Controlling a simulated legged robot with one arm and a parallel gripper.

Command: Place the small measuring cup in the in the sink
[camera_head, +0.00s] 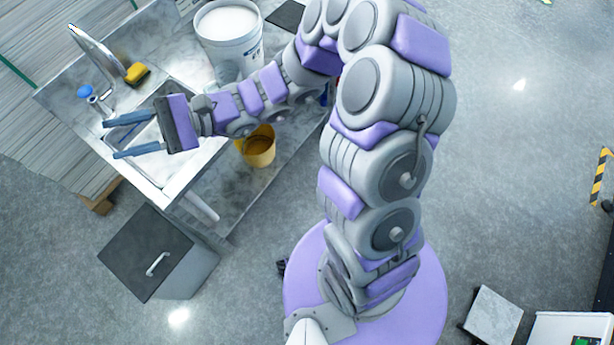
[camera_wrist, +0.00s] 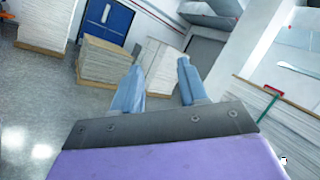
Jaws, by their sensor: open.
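My gripper (camera_head: 113,138) is open over the sink (camera_head: 121,143) in the head view, its blue fingers reaching left above the basin. The gripper also shows in the wrist view (camera_wrist: 159,68), with its fingers apart and nothing between them. The gripper and arm hide part of the basin. I cannot make out the small measuring cup for sure. A clear, greyish shape (camera_head: 227,68) stands in front of the white bucket and may be a measuring cup; the arm is close to it.
The counter holds a white bucket (camera_head: 228,27), a tap (camera_head: 96,52), a yellow item (camera_head: 137,73) and a blue-topped item (camera_head: 85,92). A yellow bucket (camera_head: 258,150) stands on the lower shelf. A dark-topped cabinet (camera_head: 146,250) stands in front. The wrist view shows stacked sheets (camera_wrist: 104,62).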

